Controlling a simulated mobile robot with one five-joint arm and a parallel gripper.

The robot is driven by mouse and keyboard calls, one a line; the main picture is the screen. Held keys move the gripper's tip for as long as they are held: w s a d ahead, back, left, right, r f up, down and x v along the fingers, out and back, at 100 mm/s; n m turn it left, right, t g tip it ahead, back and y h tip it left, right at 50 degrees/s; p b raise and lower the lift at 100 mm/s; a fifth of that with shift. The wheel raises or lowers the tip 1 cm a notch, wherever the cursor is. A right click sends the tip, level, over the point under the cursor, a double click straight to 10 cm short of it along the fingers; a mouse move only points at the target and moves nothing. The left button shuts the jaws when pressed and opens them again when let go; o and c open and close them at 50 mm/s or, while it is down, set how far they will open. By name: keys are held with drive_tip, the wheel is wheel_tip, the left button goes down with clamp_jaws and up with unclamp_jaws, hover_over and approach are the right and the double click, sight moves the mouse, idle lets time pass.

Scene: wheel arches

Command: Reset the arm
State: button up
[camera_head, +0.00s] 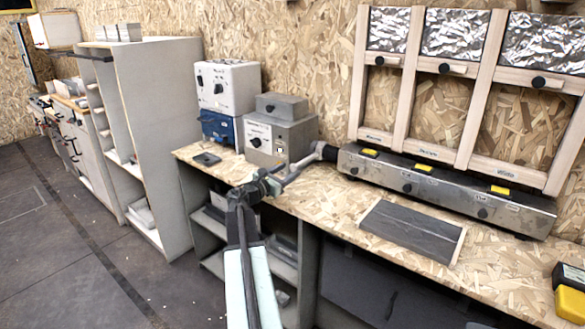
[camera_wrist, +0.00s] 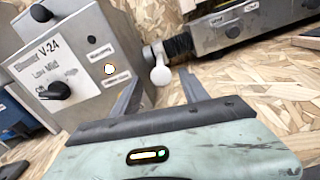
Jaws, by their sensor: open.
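My arm (camera_head: 245,265) reaches up from the bottom of the head view to the bench. My gripper (camera_head: 274,181) is over the bench, near a pale bar (camera_head: 303,168) that joins a dark ribbed fitting on the metal unit (camera_head: 440,190). In the wrist view, my gripper (camera_wrist: 162,92) is open, its two grey fingers apart. The pale rounded piece (camera_wrist: 161,74) by the ribbed fitting (camera_wrist: 180,47) shows between the fingers. I cannot tell whether they touch it.
A grey control box (camera_head: 280,137) stands behind my gripper, left of the metal unit; its knobs face me in the wrist view (camera_wrist: 85,60). A dark panel (camera_head: 412,231) lies on the bench (camera_head: 330,205). A tall shelf (camera_head: 165,130) stands left. The floor (camera_head: 60,260) there is open.

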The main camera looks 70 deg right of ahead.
drive_tip(key=shift+a, duration=0.6)
drive_tip(key=shift+d, duration=0.1)
